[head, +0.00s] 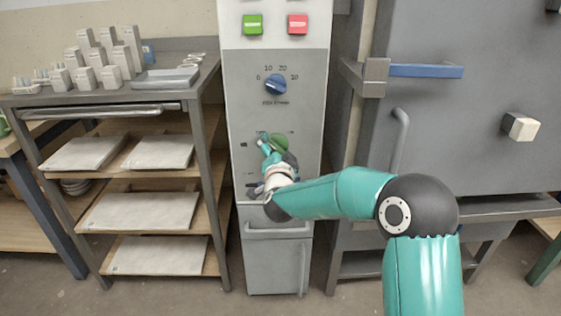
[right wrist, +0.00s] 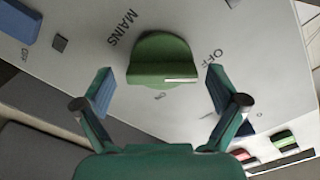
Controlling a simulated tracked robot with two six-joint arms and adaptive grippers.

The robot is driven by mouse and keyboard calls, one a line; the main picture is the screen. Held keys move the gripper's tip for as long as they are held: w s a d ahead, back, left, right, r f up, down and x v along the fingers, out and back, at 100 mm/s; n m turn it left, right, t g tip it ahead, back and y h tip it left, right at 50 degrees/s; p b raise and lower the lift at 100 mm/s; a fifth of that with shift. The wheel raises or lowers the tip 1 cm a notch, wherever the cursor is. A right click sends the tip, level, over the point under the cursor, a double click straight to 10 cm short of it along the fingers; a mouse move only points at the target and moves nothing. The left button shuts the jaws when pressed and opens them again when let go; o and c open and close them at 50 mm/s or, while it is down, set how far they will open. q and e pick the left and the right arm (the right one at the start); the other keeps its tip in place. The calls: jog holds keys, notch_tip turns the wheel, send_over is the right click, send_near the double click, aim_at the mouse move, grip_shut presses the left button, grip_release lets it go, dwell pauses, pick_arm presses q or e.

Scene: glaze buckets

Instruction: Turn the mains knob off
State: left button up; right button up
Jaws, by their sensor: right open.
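The mains knob (head: 280,141) is green and sits on the front of the grey control cabinet (head: 232,110), below a blue dial. In the right wrist view the green knob (right wrist: 162,58) shows large, with a white mark near its lower edge and the words MAINS and OFF printed beside it. My right gripper (head: 268,146) is at the panel in front of the knob and covers part of it in the head view. In the right wrist view its two fingers (right wrist: 162,88) are apart, one on each side of the knob, with gaps showing. My left gripper is out of view.
The blue dial (head: 276,84) is above, with a green button (head: 253,24) and a red button (head: 297,24) higher up. A grey kiln (head: 480,100) with a blue handle (head: 426,71) stands right. A shelf rack (head: 205,150) stands left.

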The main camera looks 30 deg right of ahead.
jog(key=v, duration=1.1)
jog(key=shift+a, duration=0.25)
jog(key=shift+s+f, duration=0.1)
jog(key=shift+s, duration=0.05)
